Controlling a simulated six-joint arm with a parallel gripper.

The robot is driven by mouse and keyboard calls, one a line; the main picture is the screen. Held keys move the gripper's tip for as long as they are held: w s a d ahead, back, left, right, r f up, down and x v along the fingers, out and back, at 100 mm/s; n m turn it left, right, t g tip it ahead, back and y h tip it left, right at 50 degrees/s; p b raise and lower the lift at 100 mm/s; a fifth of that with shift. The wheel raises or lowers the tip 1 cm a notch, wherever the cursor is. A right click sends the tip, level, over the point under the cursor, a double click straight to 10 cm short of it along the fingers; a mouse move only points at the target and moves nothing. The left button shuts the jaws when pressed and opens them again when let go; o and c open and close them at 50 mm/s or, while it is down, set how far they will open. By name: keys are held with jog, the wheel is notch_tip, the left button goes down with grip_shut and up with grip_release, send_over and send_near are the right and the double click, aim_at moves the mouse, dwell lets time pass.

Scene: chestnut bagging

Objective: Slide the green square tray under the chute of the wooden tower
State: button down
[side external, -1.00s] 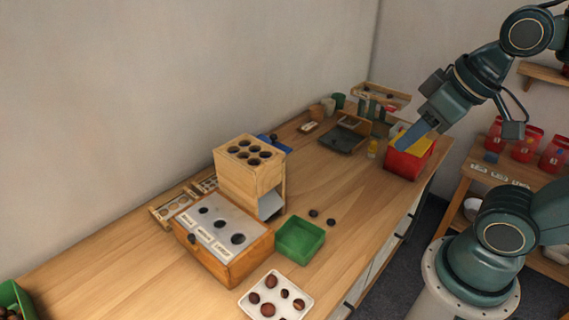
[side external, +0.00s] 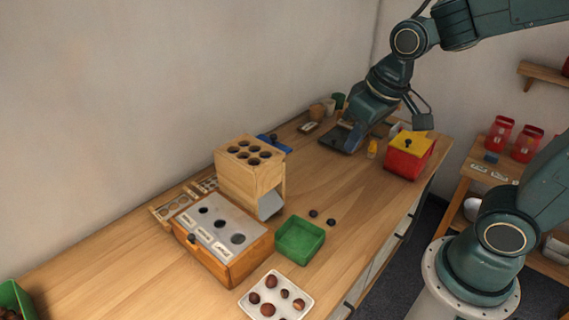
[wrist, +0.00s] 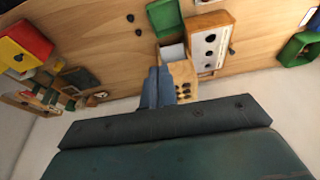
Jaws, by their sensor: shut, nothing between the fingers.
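The green square tray (side external: 300,252) lies on the table in front of the wooden tower, to the right of its chute and apart from it. The wooden tower (side external: 238,190) has a top with several round holes and a pale sloping chute (side external: 270,206) low on its front. In the wrist view, the green tray (wrist: 163,18) sits beyond the chute (wrist: 172,52) and the tower (wrist: 185,76). My gripper (side external: 354,138) is above the back of the table, well away from the green tray. Its blue fingers (wrist: 158,84) are shut and empty; in the side view the arm partly hides them.
A wooden sizing box (side external: 225,262) stands beside the tower. A white tray of chestnuts (side external: 257,312) lies in front. Two dark chestnuts (side external: 322,217) lie behind the green tray. A red box with a yellow lid (side external: 405,160) stands at the right edge. Bare table lies between it and the tower.

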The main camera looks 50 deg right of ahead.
jog(key=w+a+f+g, duration=0.1)
jog(key=w+f+g, duration=0.1)
jog(key=w+f, duration=0.65)
jog(key=g, duration=0.2)
send_near(289, 235)
jog(key=shift+m, duration=0.3)
jog(key=shift+s+a+r, duration=0.15)
jog(key=shift+s+r, duration=0.75)
jog(key=shift+s, duration=0.2)
jog(key=shift+s+a+r, duration=0.15)
jog(key=shift+s+r, duration=0.7)
jog(key=shift+s, duration=0.25)
jog(key=shift+f, duration=0.15)
notch_tip(289, 235, down, 9)
jog(key=shift+f, duration=0.15)
jog(key=shift+w+f, duration=0.2)
jog(key=shift+f, duration=0.05)
jog(key=shift+w+d, duration=0.15)
jog(key=shift+w, duration=1.65)
